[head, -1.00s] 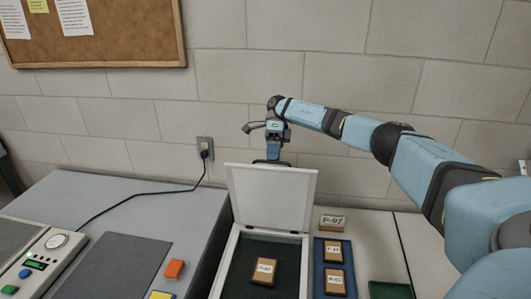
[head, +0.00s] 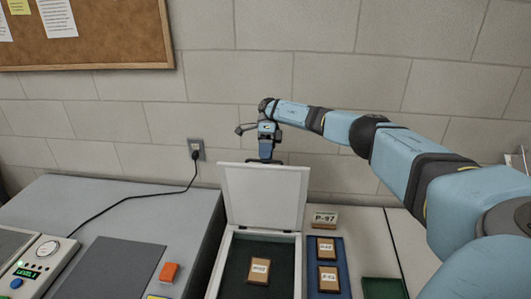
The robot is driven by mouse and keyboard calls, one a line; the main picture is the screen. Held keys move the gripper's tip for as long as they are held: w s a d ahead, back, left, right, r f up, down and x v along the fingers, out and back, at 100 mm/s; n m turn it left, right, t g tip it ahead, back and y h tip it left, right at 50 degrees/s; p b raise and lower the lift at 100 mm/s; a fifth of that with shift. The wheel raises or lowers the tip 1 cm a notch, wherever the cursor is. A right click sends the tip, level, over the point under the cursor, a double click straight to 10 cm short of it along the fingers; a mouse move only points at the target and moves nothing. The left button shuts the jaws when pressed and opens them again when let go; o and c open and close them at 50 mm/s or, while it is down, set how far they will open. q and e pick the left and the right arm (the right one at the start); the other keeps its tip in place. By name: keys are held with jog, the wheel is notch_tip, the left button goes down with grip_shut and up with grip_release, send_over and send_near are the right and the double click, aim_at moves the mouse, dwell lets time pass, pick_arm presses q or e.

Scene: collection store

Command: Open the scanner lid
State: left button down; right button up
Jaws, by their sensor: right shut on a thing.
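The scanner (head: 228,262) is a white-framed box with a dark bed. Its white lid (head: 264,196) stands raised, close to upright, at the back of the box. A small brown block with a pale label (head: 258,271) lies on the dark bed. My right gripper (head: 266,159) is at the lid's top edge, shut on the lid; its fingertips are partly hidden behind the lid. My left gripper is not in view.
A blue tray (head: 343,262) with two labelled blocks and a P-97 sign (head: 324,219) stand right of the scanner. A green tray (head: 383,288) is further right. Left are an orange block (head: 169,272), a control panel (head: 38,264) and a cable to a wall socket (head: 196,149).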

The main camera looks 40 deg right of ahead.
jog(key=shift+s+f, duration=0.15)
jog(key=shift+f, duration=0.1)
dwell(0.6)
notch_tip(320, 180, up, 21)
jog(key=p, duration=0.4)
jog(key=shift+f, duration=0.15)
